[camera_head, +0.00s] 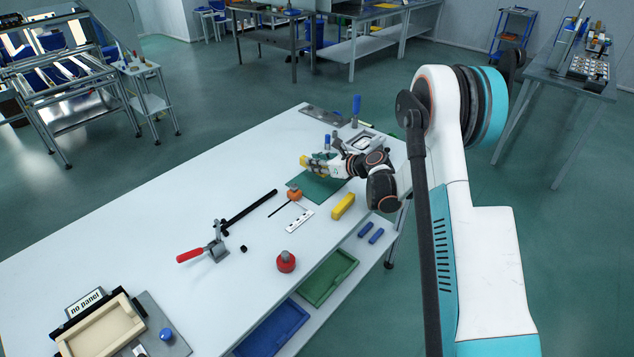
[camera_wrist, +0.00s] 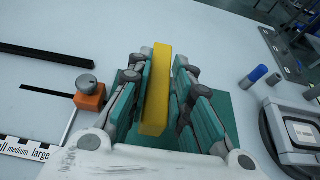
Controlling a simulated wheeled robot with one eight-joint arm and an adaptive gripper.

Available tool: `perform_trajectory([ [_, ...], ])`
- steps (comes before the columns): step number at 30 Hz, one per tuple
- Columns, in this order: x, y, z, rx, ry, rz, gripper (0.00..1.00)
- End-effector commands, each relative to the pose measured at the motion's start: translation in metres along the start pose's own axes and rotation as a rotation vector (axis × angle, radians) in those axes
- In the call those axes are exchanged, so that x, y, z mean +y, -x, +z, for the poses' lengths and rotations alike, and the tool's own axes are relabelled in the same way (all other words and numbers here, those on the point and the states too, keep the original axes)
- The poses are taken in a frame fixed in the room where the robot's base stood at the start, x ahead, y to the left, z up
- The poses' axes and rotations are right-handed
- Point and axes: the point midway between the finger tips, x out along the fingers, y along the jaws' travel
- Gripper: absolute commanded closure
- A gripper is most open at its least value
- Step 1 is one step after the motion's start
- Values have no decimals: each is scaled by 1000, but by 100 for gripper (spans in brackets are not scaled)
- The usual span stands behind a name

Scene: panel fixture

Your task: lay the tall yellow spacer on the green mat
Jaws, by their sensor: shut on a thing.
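My gripper (camera_head: 311,164) is shut on a long yellow spacer (camera_wrist: 157,90), which sits between the green finger pads in the wrist view. Its yellow end (camera_head: 304,161) also shows in the head view. The green mat (camera_head: 322,187) lies on the white table below my gripper, and part of it shows beside the fingers in the wrist view (camera_wrist: 227,112). I cannot tell whether the spacer touches the mat. A second yellow block (camera_head: 343,206) lies on the table near the mat's front edge.
An orange block with a grey knob (camera_head: 294,194) stands at the mat's left edge, by a size strip (camera_head: 299,221). A red-handled clamp (camera_head: 205,250) and a red knobbed piece (camera_head: 286,262) are further left. Blue-topped pegs and a grey device (camera_wrist: 296,128) stand to the right.

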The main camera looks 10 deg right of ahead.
Motion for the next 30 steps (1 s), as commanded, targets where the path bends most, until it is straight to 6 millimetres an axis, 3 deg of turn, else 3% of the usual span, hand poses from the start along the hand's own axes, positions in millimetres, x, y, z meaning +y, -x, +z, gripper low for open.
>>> perform_trajectory([
  [17, 0, -24, -58, 0, 0, 0, 100],
  [28, 0, -25, -61, 0, 0, 0, 100],
  [29, 0, -25, -61, 0, 0, 0, 78],
  [30, 0, -25, -60, 0, 0, 0, 69],
])
